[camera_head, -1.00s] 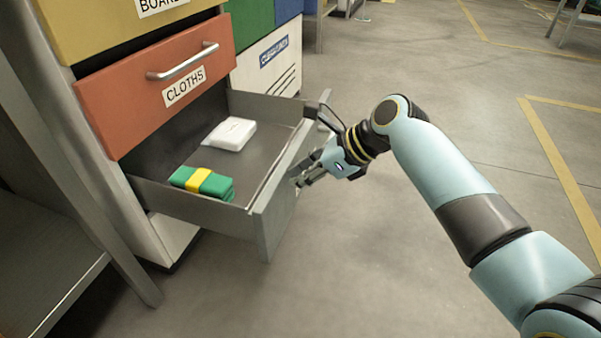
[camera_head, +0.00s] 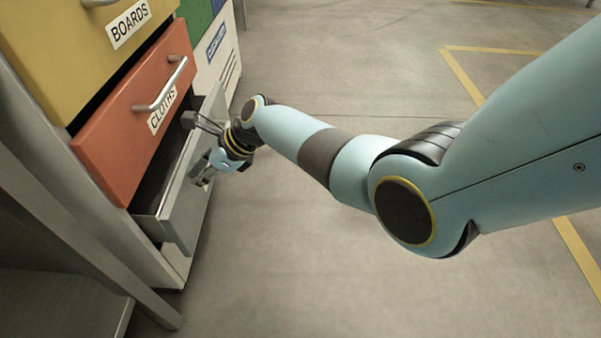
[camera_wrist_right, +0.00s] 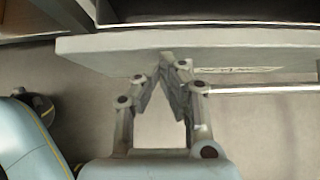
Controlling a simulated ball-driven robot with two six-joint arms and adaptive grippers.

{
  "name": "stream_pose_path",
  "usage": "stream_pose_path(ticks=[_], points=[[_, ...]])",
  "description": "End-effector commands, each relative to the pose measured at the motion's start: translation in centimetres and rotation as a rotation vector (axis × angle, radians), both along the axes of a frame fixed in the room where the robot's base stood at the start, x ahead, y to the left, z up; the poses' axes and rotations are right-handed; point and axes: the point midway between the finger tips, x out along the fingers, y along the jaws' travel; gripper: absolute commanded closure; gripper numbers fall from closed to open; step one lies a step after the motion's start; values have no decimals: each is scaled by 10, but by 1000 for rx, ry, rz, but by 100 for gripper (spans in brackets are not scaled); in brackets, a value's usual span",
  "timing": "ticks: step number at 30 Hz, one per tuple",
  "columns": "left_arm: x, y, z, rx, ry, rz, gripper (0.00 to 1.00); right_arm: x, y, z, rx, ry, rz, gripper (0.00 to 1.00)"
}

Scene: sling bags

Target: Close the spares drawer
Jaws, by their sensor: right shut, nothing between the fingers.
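The grey drawer (camera_head: 180,215) below the orange one stands partly open, its front panel a short way out from the cabinet. No readable label shows on it. Its inside is mostly hidden in the head view. My right gripper (camera_head: 201,178) is at the outer face of this front. In the right wrist view the shut, empty fingers (camera_wrist_right: 167,62) point at the panel (camera_wrist_right: 95,42), with the tips touching it or very near. A pale bar (camera_wrist_right: 265,88), likely its handle, runs to the right of the fingers. My left gripper is not in view.
Above are the orange CLOTHS drawer (camera_head: 125,135) with a metal handle and the yellow BOARDS drawer (camera_head: 60,50), both shut. A grey metal frame (camera_head: 70,235) stands at the left. The concrete floor (camera_head: 290,265) in front is clear.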

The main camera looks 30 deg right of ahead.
Motion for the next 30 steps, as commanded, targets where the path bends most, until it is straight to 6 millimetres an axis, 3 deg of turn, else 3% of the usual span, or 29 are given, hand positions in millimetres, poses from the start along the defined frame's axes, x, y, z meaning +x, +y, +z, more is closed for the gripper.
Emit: stream_pose_path(ticks=[6, 12, 30], points=[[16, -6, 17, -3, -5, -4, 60, 23, 36, -3, 1, 3, 1, 100], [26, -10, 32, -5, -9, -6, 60, 36, 54, -2, -1, 2, 1, 100], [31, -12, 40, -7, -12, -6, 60, 42, 64, 1, 4, -1, 0, 100]])
